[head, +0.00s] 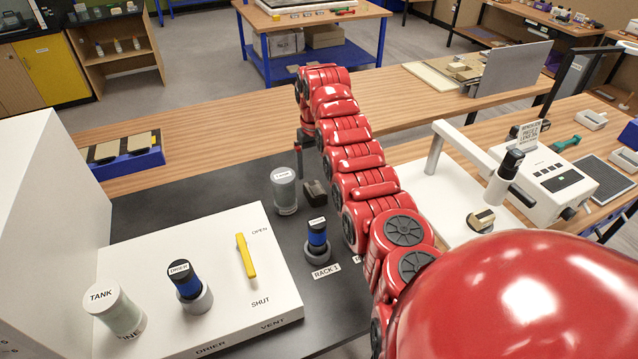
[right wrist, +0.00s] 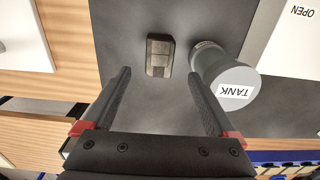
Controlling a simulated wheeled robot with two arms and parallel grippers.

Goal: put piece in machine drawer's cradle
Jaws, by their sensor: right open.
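My right gripper (right wrist: 159,74) is open and empty in the right wrist view. A small dark block (right wrist: 160,55) lies on the black mat between and just beyond its fingertips; I cannot tell if it is the piece. The block also shows in the head view (head: 316,193), beside the grey TANK canister (head: 285,192). In the head view my right gripper (head: 304,147) is partly hidden by its red arm. A tan and dark piece (head: 481,219) sits on a small holder on the white plate at right. No drawer or cradle is clearly identifiable. My left gripper is out of view.
The TANK canister (right wrist: 222,75) stands close to the right finger. A blue-and-black cylinder (head: 317,238) stands at RACK 1. The white panel (head: 225,255) holds a yellow lever (head: 246,256) and two cylinders. A blue tray (head: 130,165) lies at left. The mat (head: 200,187) is partly clear.

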